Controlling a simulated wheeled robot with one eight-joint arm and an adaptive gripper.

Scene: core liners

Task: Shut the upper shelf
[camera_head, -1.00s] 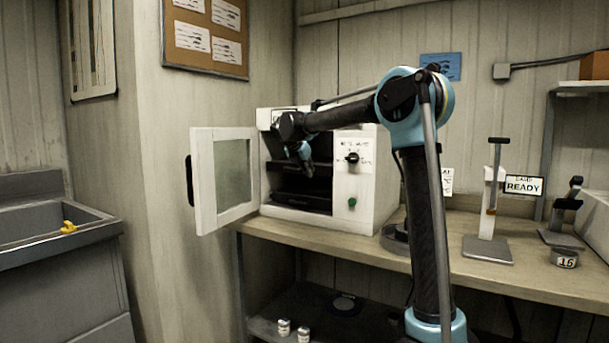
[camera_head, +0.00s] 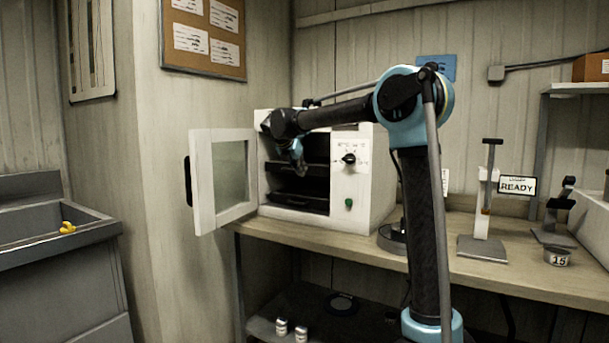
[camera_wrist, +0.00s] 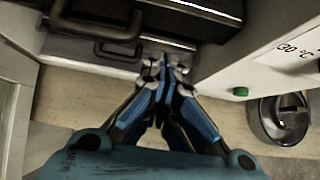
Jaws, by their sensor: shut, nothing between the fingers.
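The white oven (camera_head: 355,195) stands on the bench with its door (camera_head: 200,180) swung open to the left. Inside are two dark shelves, an upper shelf (camera_head: 315,169) and a lower shelf (camera_head: 300,203). In the wrist view the upper shelf (camera_wrist: 205,10) is at the top edge with a curved handle (camera_wrist: 110,32). The lower shelf (camera_wrist: 165,42) shows below it with its own handle. My gripper (camera_wrist: 167,66) is shut and empty, its tips at the oven opening near the shelf fronts. I cannot tell whether it touches either shelf.
The open door edge also shows at left in the wrist view (camera_wrist: 12,110). A green button (camera_head: 349,203) and a dial (camera_head: 349,159) are on the oven's right panel. A round metal object (camera_wrist: 282,118) sits on the bench right of the oven.

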